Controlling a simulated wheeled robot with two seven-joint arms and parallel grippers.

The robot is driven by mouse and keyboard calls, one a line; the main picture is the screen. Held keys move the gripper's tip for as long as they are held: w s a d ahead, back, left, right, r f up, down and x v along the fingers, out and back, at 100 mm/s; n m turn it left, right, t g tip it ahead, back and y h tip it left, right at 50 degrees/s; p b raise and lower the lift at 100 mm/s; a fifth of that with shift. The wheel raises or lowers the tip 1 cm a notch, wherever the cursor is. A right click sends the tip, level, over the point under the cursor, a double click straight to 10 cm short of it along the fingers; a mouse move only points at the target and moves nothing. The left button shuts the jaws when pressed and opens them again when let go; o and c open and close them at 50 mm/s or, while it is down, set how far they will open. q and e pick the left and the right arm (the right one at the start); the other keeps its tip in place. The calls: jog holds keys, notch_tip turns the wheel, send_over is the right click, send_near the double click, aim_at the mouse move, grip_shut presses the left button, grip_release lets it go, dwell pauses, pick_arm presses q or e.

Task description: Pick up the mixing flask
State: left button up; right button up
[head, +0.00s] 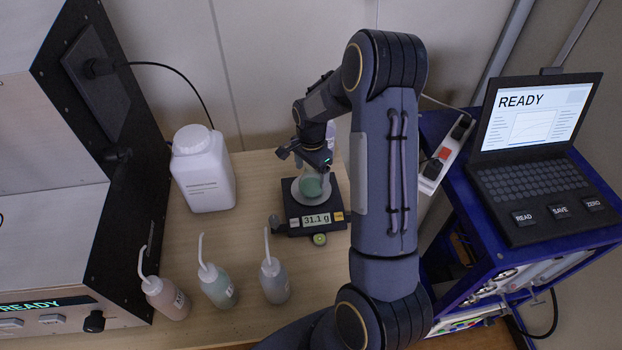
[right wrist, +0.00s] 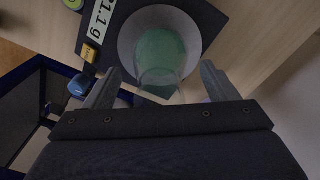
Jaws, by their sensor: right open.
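The mixing flask (head: 312,186) holds green liquid and stands on the round pan of the scale (head: 292,212), whose display reads 31.1 g. In the right wrist view the flask (right wrist: 160,57) sits on the pale round pan, just beyond and between my fingers. My right gripper (head: 307,160) is above the flask at its back side, and its fingers are apart. In the right wrist view the open right gripper (right wrist: 158,88) has one finger on each side of the flask's near end. I cannot tell whether either finger touches it. My left gripper is not in view.
Several squeeze bottles stand at the front of the table, including a pink one (head: 168,298) and a green one (head: 218,286). A large white jug (head: 203,170) stands at the back left. A laptop (head: 535,165) sits on a blue cart at the right.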

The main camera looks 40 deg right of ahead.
jog(key=shift+f, duration=0.15)
jog(key=c, duration=0.9)
jog(key=shift+c, duration=0.7)
